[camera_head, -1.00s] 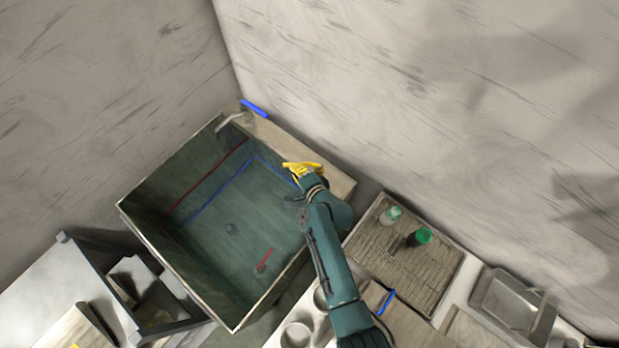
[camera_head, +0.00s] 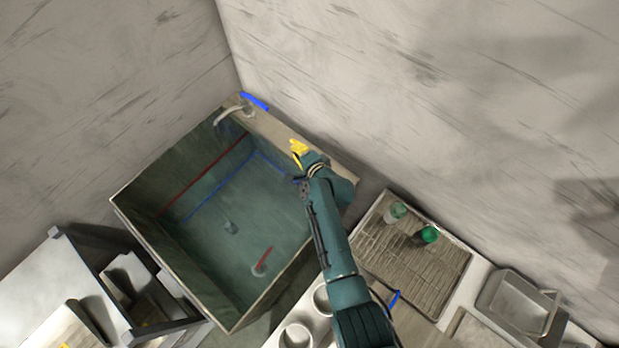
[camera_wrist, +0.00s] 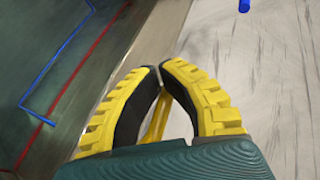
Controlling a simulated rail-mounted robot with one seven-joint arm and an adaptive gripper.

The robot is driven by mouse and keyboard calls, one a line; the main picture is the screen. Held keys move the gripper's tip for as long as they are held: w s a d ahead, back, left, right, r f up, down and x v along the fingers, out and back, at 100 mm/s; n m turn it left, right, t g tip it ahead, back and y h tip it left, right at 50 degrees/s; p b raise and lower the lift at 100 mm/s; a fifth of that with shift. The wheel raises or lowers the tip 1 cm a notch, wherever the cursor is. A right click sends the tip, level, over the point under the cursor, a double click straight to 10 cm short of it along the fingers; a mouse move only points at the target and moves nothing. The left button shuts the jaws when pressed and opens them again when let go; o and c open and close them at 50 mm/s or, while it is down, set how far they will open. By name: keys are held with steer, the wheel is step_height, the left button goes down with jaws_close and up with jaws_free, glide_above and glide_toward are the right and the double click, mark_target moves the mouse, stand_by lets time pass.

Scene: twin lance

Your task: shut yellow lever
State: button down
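My gripper (camera_head: 298,147) is at the sink's right rim, with yellow, black-lined fingers. In the wrist view the two fingertips of my gripper (camera_wrist: 160,72) meet or nearly meet, with nothing visible pinched between them. A thin yellow piece, seemingly the yellow lever (camera_wrist: 157,118), shows through the gap between the curved fingers, over the pale rim. Whether the fingers touch it is unclear. In the head view the lever cannot be told apart from the yellow fingers.
The deep green sink (camera_head: 118,208) has red and blue lines inside. A blue lever (camera_head: 255,102) and a spout (camera_head: 228,114) are at its back corner. A wall rises close behind. A ribbed tray (camera_head: 450,283) with two green-topped bottles (camera_head: 427,235) stands right of my arm.

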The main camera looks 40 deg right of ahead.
stand_by(0.7)
steer(key=shift+a+r+p, duration=0.2)
steer(key=shift+r+p, duration=0.05)
steer(key=shift+p, duration=0.25)
steer(key=s+a+r+p, duration=0.1)
steer(key=a+r+p, duration=0.1)
steer(key=a+p, duration=0.2)
steer(key=s+a+r+p, duration=0.2)
steer(key=a+p, duration=0.3)
steer(key=a, duration=0.3)
steer(key=shift+s+r, duration=0.15)
steer(key=shift+r, duration=0.3)
